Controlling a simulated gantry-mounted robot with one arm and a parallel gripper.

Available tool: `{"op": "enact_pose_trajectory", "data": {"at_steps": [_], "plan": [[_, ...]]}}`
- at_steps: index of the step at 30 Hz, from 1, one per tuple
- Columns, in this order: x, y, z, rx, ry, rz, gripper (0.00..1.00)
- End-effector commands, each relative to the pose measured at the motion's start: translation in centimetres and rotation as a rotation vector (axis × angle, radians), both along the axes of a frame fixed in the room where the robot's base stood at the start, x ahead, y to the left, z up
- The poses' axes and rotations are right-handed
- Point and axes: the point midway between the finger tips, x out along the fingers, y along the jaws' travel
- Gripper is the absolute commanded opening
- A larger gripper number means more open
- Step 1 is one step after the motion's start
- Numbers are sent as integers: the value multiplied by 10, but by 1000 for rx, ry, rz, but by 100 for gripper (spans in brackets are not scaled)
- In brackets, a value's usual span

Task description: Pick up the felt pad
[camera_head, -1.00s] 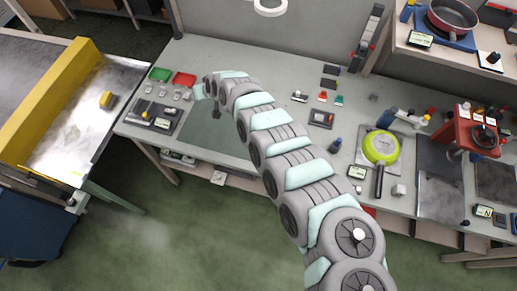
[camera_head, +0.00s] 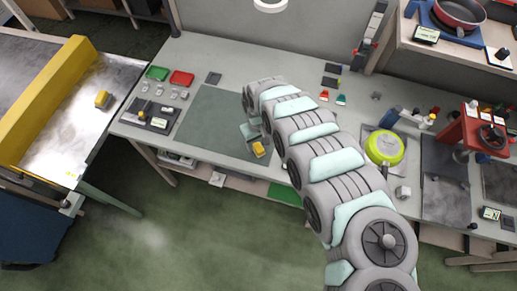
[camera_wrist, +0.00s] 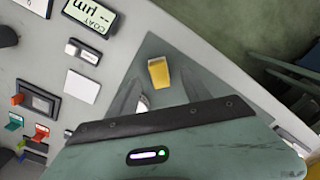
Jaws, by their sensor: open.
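My gripper (camera_head: 252,133) is open over the right part of the dark green mat (camera_head: 205,120). In the wrist view its two grey fingers (camera_wrist: 163,92) stand apart. A small yellow block (camera_wrist: 158,72) shows between and just beyond them; it is also in the head view (camera_head: 258,149). I cannot tell whether it touches the fingers. No object is clearly recognisable as the felt pad. A thin dark grey square (camera_head: 214,77) lies flat behind the mat, and another dark square (camera_head: 332,69) lies at the back of the bench. A white square (camera_wrist: 81,86) lies left of the gripper in the wrist view.
Green (camera_head: 157,73) and red (camera_head: 181,78) trays stand at the back left. A dark tray with parts (camera_head: 150,116) lies left of the mat. A yellow-green pan (camera_head: 384,147) is at right. The conveyor (camera_head: 75,135) bears another yellow block (camera_head: 102,99). The mat's left part is clear.

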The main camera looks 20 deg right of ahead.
Motion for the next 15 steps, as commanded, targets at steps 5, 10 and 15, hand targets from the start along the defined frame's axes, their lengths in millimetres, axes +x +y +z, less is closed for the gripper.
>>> {"op": "enact_pose_trajectory", "data": {"at_steps": [5, 10, 15], "plan": [[2, 1, -13, 2, 1, 1, 56], [7, 0, -32, 1, -2, 0, 56], [6, 0, -48, 2, -1, 1, 56]]}}
